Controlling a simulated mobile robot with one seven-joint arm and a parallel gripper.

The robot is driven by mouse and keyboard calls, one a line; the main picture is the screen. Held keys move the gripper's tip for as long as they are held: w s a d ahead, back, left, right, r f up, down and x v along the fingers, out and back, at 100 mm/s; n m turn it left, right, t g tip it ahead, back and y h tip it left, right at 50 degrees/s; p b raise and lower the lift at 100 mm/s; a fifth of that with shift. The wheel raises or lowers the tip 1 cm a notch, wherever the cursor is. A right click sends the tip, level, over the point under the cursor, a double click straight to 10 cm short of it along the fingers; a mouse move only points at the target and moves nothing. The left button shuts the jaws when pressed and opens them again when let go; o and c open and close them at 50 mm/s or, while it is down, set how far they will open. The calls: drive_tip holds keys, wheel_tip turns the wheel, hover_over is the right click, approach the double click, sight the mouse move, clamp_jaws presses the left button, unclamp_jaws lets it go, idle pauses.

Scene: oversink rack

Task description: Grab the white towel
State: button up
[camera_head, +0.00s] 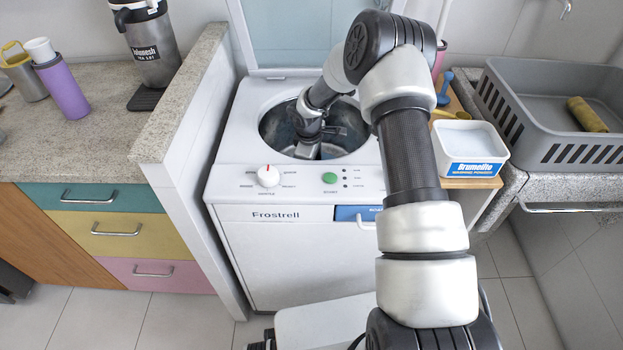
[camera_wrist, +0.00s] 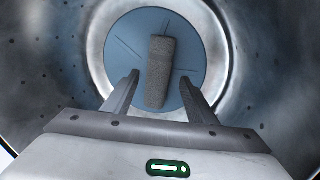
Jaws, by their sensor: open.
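In the wrist view, a greyish, textured, elongated piece (camera_wrist: 159,72) lies on the blue disc at the bottom of the washer drum. It is the only towel-like thing there, and looks grey rather than clear white in this shade. My gripper (camera_wrist: 161,82) is open, with one finger to each side of the piece in the picture. Whether the fingers reach its depth I cannot tell. In the head view, my gripper (camera_head: 306,151) is down inside the round opening of the white washer (camera_head: 230,190). The towel-like piece cannot be made out there.
The metal drum wall (camera_wrist: 55,60) surrounds my gripper closely. The washer's raised lid (camera_head: 292,35) stands behind the opening. A white tub (camera_head: 468,140) is to the right, beside a grey rack (camera_head: 560,95) with a yellow-brown roll. A partition wall (camera_head: 185,95) stands left.

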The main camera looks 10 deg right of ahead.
drive_tip(key=x, duration=0.2)
drive_tip(key=b+x, duration=0.1)
drive_tip(key=x, duration=0.3)
drive_tip(key=shift+d+f, duration=0.35)
drive_tip(key=c, duration=0.9)
